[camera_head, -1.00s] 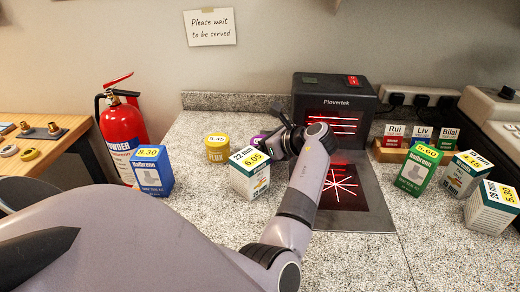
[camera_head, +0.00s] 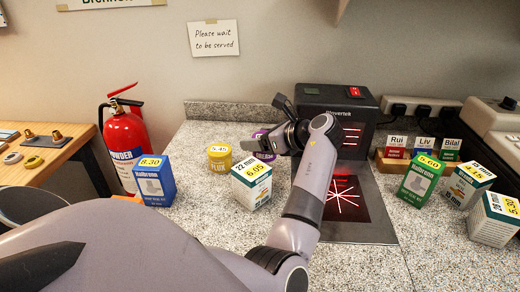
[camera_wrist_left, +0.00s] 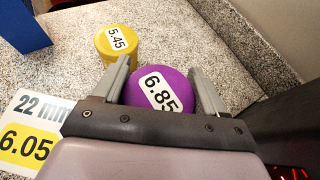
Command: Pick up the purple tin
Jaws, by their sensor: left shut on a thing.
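The purple tin (camera_wrist_left: 163,88) has a white label reading 6.85 on its lid and sits between the fingers of my left gripper (camera_wrist_left: 166,84) in the left wrist view. The gripper is shut on it. In the head view the purple tin (camera_head: 263,154) shows only in part behind my left gripper (camera_head: 268,142), beyond the white and green 6.05 box. The tin's underside is hidden, so I cannot tell whether it touches the counter. My right gripper is not in view.
A yellow tin (camera_head: 220,157) stands left of the purple tin. The 6.05 box (camera_head: 252,183) stands in front. A black scanner (camera_head: 325,100) with a plate (camera_head: 370,225) is to the right. Several boxes, including a green one (camera_head: 420,180), stand further right. The front counter is clear.

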